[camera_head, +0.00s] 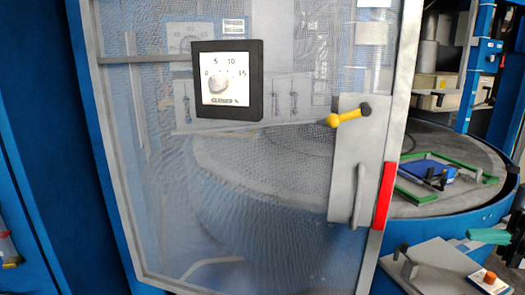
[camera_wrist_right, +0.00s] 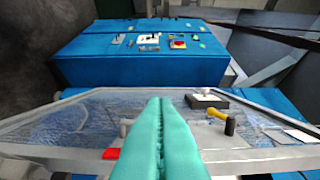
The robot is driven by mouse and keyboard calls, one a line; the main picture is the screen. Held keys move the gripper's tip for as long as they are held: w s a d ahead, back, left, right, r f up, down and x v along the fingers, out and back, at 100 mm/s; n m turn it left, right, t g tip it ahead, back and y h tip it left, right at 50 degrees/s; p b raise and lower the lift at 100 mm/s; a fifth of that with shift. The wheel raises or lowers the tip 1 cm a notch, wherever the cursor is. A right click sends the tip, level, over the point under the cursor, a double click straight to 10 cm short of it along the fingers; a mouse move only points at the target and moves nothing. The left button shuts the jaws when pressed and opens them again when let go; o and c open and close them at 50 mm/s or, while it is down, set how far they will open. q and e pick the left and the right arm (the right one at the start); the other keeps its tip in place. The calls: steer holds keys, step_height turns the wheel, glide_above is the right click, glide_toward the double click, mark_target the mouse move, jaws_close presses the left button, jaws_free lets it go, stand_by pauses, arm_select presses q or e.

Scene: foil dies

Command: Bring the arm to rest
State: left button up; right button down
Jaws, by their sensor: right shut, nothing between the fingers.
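My right gripper (camera_head: 488,235) is at the right edge of the head view, its teal fingers pointing left. In the right wrist view the same teal fingers (camera_wrist_right: 160,100) are pressed together with nothing between them. The gripper is to the right of the mesh door (camera_head: 270,200), apart from its red edge strip (camera_head: 384,196) in the head view. My left gripper is not in view.
The door carries a black-framed dial (camera_head: 228,80) and a yellow-knobbed lever (camera_head: 345,116). Right of it is a round table (camera_head: 440,150) with a green frame (camera_head: 425,157) and blue piece. A grey panel (camera_head: 430,268) with an orange button (camera_head: 490,277) is below the gripper.

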steer(key=w+a+f+m+t, duration=0.8)
steer(key=a, duration=0.4)
steer(key=s+a+f+m+t+h, duration=0.2)
steer(key=a+f+m+t+h, duration=0.35)
steer(key=f+m+h, duration=0.65)
steer(key=s+a+f+m+g+h, duration=0.2)
steer(key=s+f+m+g+h, duration=0.3)
steer(key=s+f+m+g, duration=0.5)
steer(key=s+a+f+m+g, duration=0.1)
steer(key=s+g, duration=0.1)
steer(key=s, duration=0.8)
steer(key=s+a+f+g, duration=0.2)
steer(key=s, duration=0.9)
step_height(320, 180, down, 30)
steer(key=s+g+b, duration=0.1)
steer(key=g+b, duration=0.1)
steer(key=b, duration=0.1)
arm_select(q)
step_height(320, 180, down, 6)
steer(key=b, duration=0.3)
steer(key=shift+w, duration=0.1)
arm_select(e)
steer(key=s+d+f, duration=0.3)
steer(key=s+f, duration=1.3)
steer(key=f, duration=0.1)
steer(key=shift+f+g, duration=0.4)
steer(key=shift+g, duration=0.05)
